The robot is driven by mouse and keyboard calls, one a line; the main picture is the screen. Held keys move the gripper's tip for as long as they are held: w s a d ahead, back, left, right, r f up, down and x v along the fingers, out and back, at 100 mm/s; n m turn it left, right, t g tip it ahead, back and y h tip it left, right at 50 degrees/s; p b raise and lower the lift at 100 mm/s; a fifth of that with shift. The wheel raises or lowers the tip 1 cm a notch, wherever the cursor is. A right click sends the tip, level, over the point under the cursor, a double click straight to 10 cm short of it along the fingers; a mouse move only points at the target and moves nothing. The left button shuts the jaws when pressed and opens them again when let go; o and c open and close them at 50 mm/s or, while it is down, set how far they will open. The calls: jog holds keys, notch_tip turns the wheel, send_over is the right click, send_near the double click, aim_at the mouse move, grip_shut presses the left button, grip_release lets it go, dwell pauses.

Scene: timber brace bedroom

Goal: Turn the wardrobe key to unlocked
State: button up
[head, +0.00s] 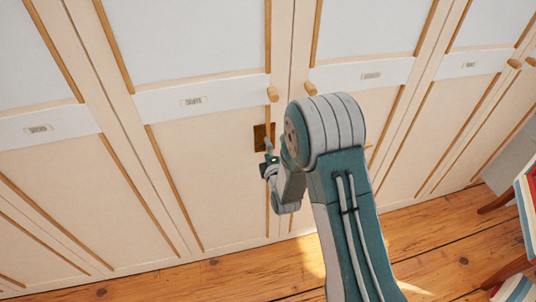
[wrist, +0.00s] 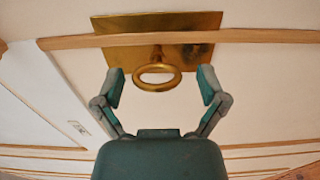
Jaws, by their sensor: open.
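The wardrobe key (wrist: 157,79) shows in the wrist view as a brass ring-shaped bow at the brass lock plate (wrist: 196,50). My gripper (wrist: 160,86) is open, with one finger on each side of the key bow and a gap on both sides. Neither finger appears to touch the key. In the head view the brass plate (head: 259,138) is on the pale wardrobe door (head: 225,175), partly hidden by my gripper (head: 268,158) and arm. The key itself cannot be made out there.
Wooden knobs (head: 272,94) stick out above the lock plate, with another knob (head: 310,88) to the right. The wooden floor (head: 240,275) is clear in front of the wardrobe. Red furniture with books (head: 525,210) stands at the right edge.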

jog(key=v, duration=1.1)
jog(key=shift+s, duration=0.35)
jog(key=s+d+r+m+g+h, duration=0.1)
jog(key=d+r+m+g+h, duration=0.2)
jog(key=r+m, duration=0.35)
jog(key=d+r+m+g, duration=0.3)
jog(key=d+r+m, duration=0.2)
jog(key=r, duration=0.2)
jog(key=s+d+r+m+g, duration=0.2)
jog(key=s+m, duration=0.1)
jog(key=s, duration=0.4)
jog(key=s+d+r+m+g+h, duration=0.1)
jog(key=s+d+r+m+g, duration=0.1)
jog(key=s, duration=0.5)
jog(key=s+d+r+m+g+h, duration=0.1)
jog(key=s+d+r+m, duration=0.1)
jog(key=s+r+m, duration=0.2)
jog(key=s+m, duration=0.1)
jog(key=s, duration=0.2)
jog(key=shift+s+g, duration=0.15)
jog(key=shift+g, duration=0.25)
